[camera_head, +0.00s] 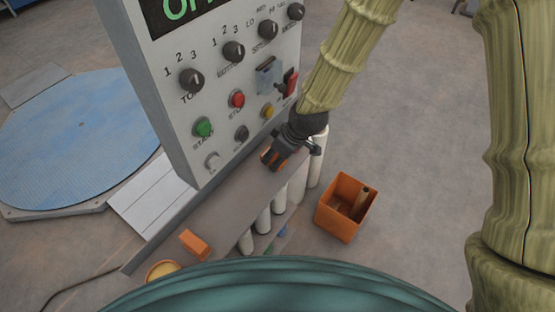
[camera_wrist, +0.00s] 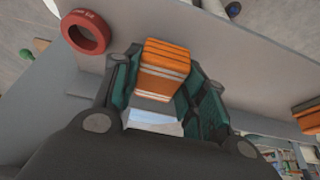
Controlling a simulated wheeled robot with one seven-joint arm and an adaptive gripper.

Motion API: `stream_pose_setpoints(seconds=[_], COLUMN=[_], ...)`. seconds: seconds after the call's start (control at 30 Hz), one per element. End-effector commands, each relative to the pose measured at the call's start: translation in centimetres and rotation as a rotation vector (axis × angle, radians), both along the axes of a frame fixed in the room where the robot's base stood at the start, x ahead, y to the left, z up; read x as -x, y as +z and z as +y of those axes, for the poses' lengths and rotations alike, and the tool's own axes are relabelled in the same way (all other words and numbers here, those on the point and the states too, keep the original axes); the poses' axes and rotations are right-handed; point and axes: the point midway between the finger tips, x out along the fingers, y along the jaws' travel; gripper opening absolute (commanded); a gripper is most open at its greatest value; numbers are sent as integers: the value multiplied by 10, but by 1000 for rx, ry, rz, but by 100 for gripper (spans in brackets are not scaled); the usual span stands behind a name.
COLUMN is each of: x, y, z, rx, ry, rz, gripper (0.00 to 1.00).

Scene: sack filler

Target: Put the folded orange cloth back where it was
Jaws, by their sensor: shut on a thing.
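The folded orange cloth (camera_wrist: 164,69), with pale stripes, sits between the two fingers of my gripper (camera_wrist: 165,95) in the wrist view. The gripper is shut on it. In the head view my gripper (camera_head: 274,158) is over the grey ledge in front of the control panel, near its right end. Small orange patches show at its fingers there, and most of the cloth is hidden. I cannot tell whether the cloth touches the ledge.
An orange block (camera_head: 194,244) and a yellow round thing (camera_head: 161,270) are at the ledge's near left end. The control panel (camera_head: 215,140) stands behind. An orange bin (camera_head: 345,207) is on the floor right. A red ring (camera_wrist: 86,32) lies near the cloth.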

Motion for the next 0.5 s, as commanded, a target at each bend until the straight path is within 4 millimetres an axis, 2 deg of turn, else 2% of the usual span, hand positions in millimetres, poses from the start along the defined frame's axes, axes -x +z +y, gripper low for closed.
stream_pose_setpoints(seconds=[0.3, 0.5], x=[0, 0], y=[-26, -28], z=[-1, -1], rx=[1, 1], ry=[0, 0], rz=[1, 1], gripper=[23, 23])
